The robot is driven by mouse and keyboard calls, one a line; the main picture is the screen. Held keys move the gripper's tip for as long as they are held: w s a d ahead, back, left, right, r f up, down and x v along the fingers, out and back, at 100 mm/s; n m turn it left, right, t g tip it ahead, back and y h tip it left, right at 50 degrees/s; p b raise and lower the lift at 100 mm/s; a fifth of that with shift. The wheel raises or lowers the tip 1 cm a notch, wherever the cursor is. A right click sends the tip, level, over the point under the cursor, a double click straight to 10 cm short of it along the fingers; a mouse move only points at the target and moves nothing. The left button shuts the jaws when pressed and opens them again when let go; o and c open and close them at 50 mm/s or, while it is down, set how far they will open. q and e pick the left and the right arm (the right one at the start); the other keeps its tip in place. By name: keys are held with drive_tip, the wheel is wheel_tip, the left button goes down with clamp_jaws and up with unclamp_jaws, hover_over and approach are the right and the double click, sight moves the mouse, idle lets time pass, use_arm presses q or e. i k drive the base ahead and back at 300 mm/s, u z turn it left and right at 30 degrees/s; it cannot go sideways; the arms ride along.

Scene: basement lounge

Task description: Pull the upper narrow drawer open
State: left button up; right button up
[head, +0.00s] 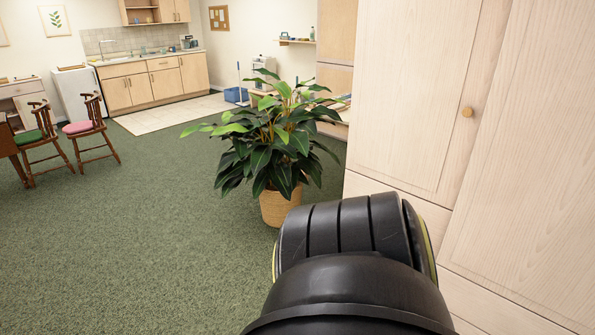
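No gripper shows in the head view. A thick black link of my own arm fills the bottom centre-right and hides part of what is behind it. I cannot tell which drawer is the upper narrow one. A tall pale wood cabinet (415,90) stands close on the right, with a round wooden knob (467,111) on its door. Below its doors are pale lower panels (500,300), partly hidden by my arm; no handle shows on them. Far off, the kitchen unit (150,82) has shut drawer fronts under its counter.
A leafy plant in a woven pot (281,205) stands on the green carpet just beyond my arm. Two wooden chairs, one with a green seat (36,136) and one with a pink seat (84,127), stand at left. The carpet (130,230) between is clear.

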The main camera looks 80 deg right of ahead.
sight(436, 218)
drive_tip(key=z, duration=0.05)
drive_tip(key=i, duration=0.55)
drive_tip(key=z, duration=3.6)
